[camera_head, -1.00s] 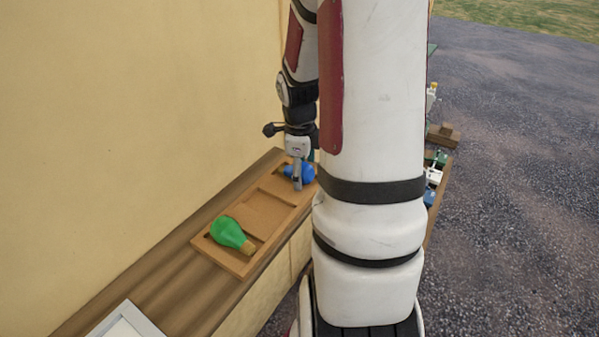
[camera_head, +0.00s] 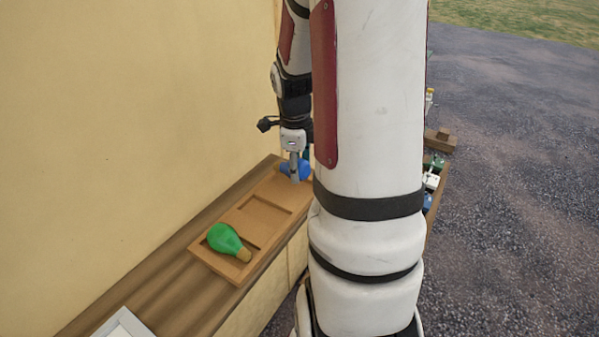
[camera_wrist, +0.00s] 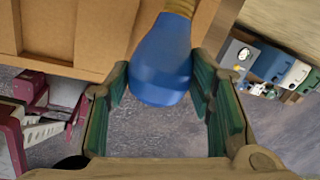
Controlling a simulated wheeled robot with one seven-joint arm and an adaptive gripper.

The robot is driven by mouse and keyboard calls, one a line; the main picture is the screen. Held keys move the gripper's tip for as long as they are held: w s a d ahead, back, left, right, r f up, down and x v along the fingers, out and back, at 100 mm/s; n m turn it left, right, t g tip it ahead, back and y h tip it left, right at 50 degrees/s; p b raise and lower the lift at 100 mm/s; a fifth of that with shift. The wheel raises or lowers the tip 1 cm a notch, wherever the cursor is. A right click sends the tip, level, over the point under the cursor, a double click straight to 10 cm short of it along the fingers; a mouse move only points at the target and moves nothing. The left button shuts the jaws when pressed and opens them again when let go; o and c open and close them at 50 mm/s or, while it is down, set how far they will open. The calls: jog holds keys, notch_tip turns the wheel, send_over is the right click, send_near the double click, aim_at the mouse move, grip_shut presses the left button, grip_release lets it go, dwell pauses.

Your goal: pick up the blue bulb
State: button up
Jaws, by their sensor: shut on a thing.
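The blue bulb (camera_head: 303,169) is at the far end of the wooden tray in the head view, partly hidden behind my gripper (camera_head: 294,178). In the wrist view the blue bulb (camera_wrist: 160,62) sits between the green-padded fingers of my gripper (camera_wrist: 160,80), with its tan base pointing to the top edge. My gripper is shut on the bulb and appears to hold it slightly above the tray. My fingers point down in the head view.
The compartmented wooden tray (camera_head: 240,218) lies on a wooden counter (camera_head: 165,265) beside a cream wall. A green bulb (camera_head: 224,239) lies in its near compartment; the middle one is empty. A pale-framed item (camera_head: 125,324) is at the near left.

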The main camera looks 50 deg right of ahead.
jog(key=s+a+r+p, duration=0.1)
jog(key=s+a+p, duration=0.4)
jog(key=s+a, duration=0.6)
jog(key=shift+s+r+p, duration=0.3)
jog(key=shift+s+r, duration=0.05)
jog(key=shift+s, duration=0.05)
